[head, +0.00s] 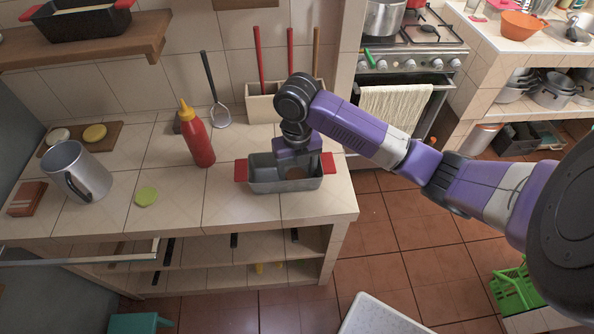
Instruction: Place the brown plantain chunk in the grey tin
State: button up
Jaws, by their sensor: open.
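The grey tin (270,188) with red handles stands on the tiled counter near its right end. My gripper (297,167) points down into the right part of the tin, with its jaws open. A small brown piece, apparently the plantain chunk (296,174), shows at the gripper's fingers, within the tin's outline. The fingers and the tin's front wall partly hide it, and I cannot tell whether it rests on the tin's floor.
A red bottle with a yellow cap (198,135) stands left of the tin. A grey mug (78,172), a green round piece (146,196) and a brown-and-white block (27,199) are further left. A utensil holder (262,108) stands behind. Bare tiles lie before the tin.

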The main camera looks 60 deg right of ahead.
aim_at(297, 176)
jog(key=shift+r, duration=6.05)
jog(key=w+a+r+m+t+y, duration=0.2)
jog(key=w+a+m+t, duration=0.25)
jog(key=a, duration=0.65)
jog(key=w+a+r+m+t+y, duration=0.1)
jog(key=w+a+m+t+y, duration=0.3)
jog(key=a, duration=0.6)
jog(key=w+a+r+m+t+y, duration=0.1)
jog(key=w+a+r+m+t, duration=0.15)
jog(key=w+a+m, duration=0.6)
jog(key=s+a+f+m+t+h, duration=0.1)
jog(key=s+f+m+t+h, duration=0.3)
jog(key=s, duration=0.6)
jog(key=s+f+m+h, duration=0.2)
jog(key=s+f+m, duration=0.35)
jog(key=s, duration=0.35)
jog(key=s+d+r+m, duration=0.1)
jog(key=s+d, duration=0.3)
jog(key=s, duration=0.6)
jog(key=s+d+r+h, duration=0.1)
jog(key=s+d, duration=0.3)
jog(key=s, duration=0.6)
jog(key=shift+s+d+r+m+b, duration=0.15)
jog(key=shift+r+m+b, duration=0.25)
jog(key=shift+r, duration=0.45)
